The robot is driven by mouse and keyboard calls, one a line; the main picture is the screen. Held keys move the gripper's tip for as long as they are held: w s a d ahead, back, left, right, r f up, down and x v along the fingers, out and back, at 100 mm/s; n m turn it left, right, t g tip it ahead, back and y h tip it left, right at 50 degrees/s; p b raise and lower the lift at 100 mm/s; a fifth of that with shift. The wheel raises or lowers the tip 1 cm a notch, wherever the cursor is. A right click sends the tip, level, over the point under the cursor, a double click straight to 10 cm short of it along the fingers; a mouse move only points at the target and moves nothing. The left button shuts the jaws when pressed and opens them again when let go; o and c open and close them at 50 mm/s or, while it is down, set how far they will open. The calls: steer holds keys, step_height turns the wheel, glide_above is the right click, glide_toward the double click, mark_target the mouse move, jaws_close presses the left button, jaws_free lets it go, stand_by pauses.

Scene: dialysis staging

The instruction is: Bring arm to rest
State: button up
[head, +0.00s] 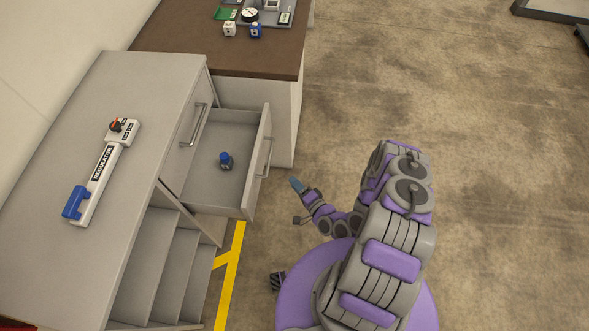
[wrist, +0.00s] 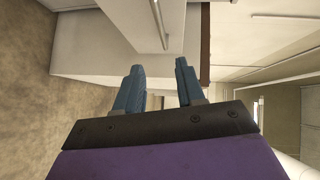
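My gripper (head: 297,185) is in the head view, to the right of the open drawer and over the floor, apart from the furniture. In the wrist view its two blue fingers (wrist: 158,88) stand apart with nothing between them, so it is open and empty. My purple and grey arm is folded over my base in the head view. The pale cabinet and drawer fronts show beyond the fingers in the wrist view.
An open drawer (head: 208,190) holds a small blue bottle (head: 226,161). A brown-topped table (head: 190,45) holds small items. Floor (head: 490,170) to the right is clear.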

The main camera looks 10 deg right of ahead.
steer(key=w+d+r+n+g+h, duration=0.3)
steer(key=w+d+r+n+g, duration=0.2)
steer(key=w+d+n+g, duration=0.45)
steer(key=s+d+r+h, duration=0.2)
steer(key=d+r, duration=0.1)
steer(key=r, duration=0.6)
steer(key=s+d+r+h, duration=0.2)
steer(key=d+r+h, duration=0.15)
steer(key=r, duration=0.55)
steer(key=s+a+r+g, duration=0.4)
steer(key=s+r, duration=0.9)
steer(key=r, duration=0.2)
steer(key=s+a+r+g, duration=0.1)
steer(key=s+a+r, duration=0.2)
steer(key=s, duration=0.4)
steer(key=s+a+r+n+g+y, duration=0.1)
steer(key=s+a+r, duration=0.2)
steer(key=s, duration=0.4)
steer(key=s+a+r+n+g+y, duration=0.1)
steer(key=s+a+r, duration=0.2)
steer(key=s, duration=0.4)
steer(key=shift+s+a+r, duration=0.35)
steer(key=shift+s+a, duration=0.05)
steer(key=shift+a, duration=0.15)
